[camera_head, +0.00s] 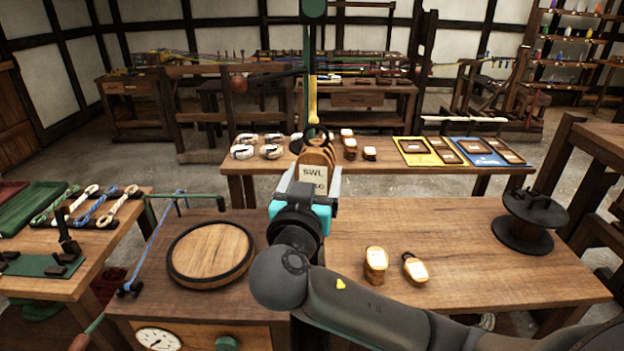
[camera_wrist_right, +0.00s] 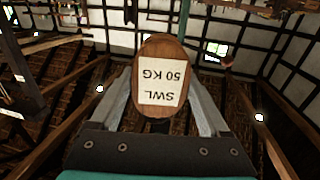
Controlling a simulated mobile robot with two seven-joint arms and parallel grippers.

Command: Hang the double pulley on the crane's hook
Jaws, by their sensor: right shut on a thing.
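The double pulley (camera_head: 315,157) is a brown wooden block with a pale label reading "SWL 50 KG". It is upright between the fingers of my right gripper (camera_head: 307,185), which is shut on its sides. The wrist view shows the block (camera_wrist_right: 161,52) between both fingers. The crane (camera_head: 307,60) shows as a green upright line with a yellow lower part (camera_head: 312,92). My left gripper is not in view.
Two smaller blocks (camera_head: 376,262) (camera_head: 415,270) sit on the near bench (camera_head: 470,250). A round wooden plate (camera_head: 211,254) lies left of my arm, and a dark spool (camera_head: 526,220) stands right. The back table (camera_head: 240,184) holds rope coils, more blocks and coloured boards.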

